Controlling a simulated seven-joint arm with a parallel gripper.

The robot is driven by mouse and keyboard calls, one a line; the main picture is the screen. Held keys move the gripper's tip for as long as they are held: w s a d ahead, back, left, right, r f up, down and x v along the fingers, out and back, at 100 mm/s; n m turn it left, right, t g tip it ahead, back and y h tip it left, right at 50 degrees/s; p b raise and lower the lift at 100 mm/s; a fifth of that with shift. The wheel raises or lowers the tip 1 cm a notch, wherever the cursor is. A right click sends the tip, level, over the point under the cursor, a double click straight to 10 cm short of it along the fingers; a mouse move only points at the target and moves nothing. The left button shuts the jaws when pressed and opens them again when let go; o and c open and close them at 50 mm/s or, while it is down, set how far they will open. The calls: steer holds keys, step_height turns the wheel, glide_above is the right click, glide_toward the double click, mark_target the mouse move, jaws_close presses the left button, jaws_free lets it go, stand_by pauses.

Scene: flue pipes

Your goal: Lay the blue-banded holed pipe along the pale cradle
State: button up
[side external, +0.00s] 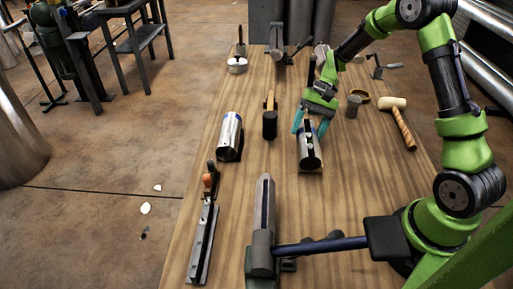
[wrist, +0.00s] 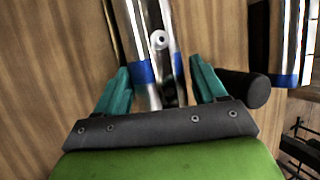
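The holed pipe (side external: 311,155) is a shiny metal tube with dark holes along its top, lying on the wooden table. In the wrist view the pipe (wrist: 160,42) shows a blue band and a hole. My gripper (side external: 309,124) is at its far end, its teal fingers apart on either side of it. In the wrist view a gap shows between the right finger and the pipe; contact at the left finger is unclear. I cannot tell for certain which piece is the pale cradle; a long pale-grey block (side external: 264,205) with a dark lengthwise slot stands nearer the front.
Another blue-banded metal pipe (side external: 229,138) lies to the left. A black-headed mallet (side external: 270,124) lies between the pipes. A grey rail-like tool (side external: 202,245) is at front left, and a pale-headed hammer (side external: 398,120) at right.

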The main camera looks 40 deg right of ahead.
steer(key=shift+o, duration=0.2)
steer(key=shift+s+d+f, duration=0.1)
steer(key=shift+s+f, duration=0.15)
steer(key=shift+f, duration=0.25)
steer(key=shift+s+d+f, duration=0.1)
steer(key=shift+s+f, duration=0.15)
steer(key=shift+f, duration=0.2)
steer(key=shift+d+r, duration=0.2)
steer(key=shift+r, duration=0.05)
steer(key=shift+c, duration=0.2)
steer(key=shift+o, duration=0.2)
steer(key=w+a+v, duration=0.1)
steer(key=v, duration=1.6)
steer(key=shift+r, duration=0.65)
steer(key=shift+d, duration=0.1)
